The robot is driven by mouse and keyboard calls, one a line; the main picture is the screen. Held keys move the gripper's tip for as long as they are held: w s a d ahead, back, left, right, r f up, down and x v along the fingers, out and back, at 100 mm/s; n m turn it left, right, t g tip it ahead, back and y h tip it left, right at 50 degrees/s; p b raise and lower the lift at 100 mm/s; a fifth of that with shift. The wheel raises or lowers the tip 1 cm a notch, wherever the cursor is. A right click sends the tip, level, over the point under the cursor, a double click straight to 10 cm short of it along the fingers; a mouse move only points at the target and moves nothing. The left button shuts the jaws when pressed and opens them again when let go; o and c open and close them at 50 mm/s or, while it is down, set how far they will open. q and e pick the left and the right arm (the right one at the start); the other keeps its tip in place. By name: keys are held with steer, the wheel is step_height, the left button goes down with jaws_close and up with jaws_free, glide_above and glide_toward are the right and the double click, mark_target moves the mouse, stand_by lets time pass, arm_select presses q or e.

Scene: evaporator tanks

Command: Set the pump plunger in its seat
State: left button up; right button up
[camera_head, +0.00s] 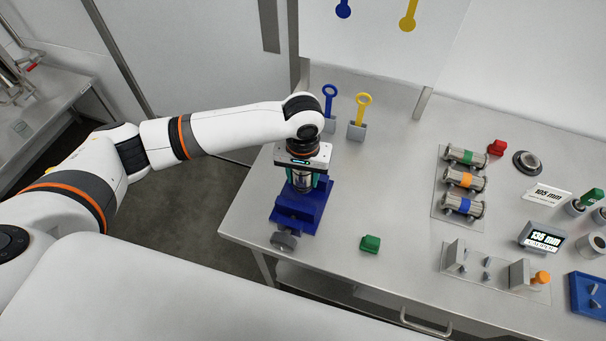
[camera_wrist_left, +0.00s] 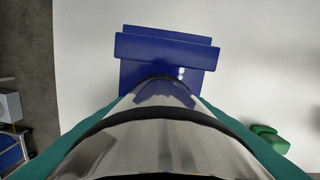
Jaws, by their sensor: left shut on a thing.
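My left gripper (camera_head: 303,180) is shut on a shiny metal cylinder with black rings, which looks like the pump plunger; the cylinder (camera_wrist_left: 160,150) fills the lower middle of the left wrist view between the teal fingers. In the head view the gripper points down over a blue vise-like block (camera_head: 312,213) at the left end of the table. The block also shows beyond the cylinder in the left wrist view (camera_wrist_left: 168,47). The cylinder's lower end is hidden, so I cannot tell whether it touches the block. No seat can be clearly made out. My right gripper is not in view.
A green block (camera_head: 370,243) lies right of the vise. Blue (camera_head: 329,100) and yellow (camera_head: 363,108) ring-handled tools stand behind. Banded metal cylinders (camera_head: 465,156), a dark round part (camera_head: 527,163) and a display (camera_head: 541,238) stand further right. The table's middle is clear.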

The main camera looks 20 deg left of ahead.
arm_select(q)
steer(key=shift+f+b, duration=0.8)
steer(key=shift+f, duration=1.5)
steer(key=shift+w+f, duration=0.1)
steer(key=shift+f, duration=0.5)
steer(key=o, duration=1.4)
steer(key=shift+b, duration=0.3)
step_height(320, 180, up, 12)
steer(key=shift+r+b, duration=0.1)
steer(key=shift+b, duration=0.95)
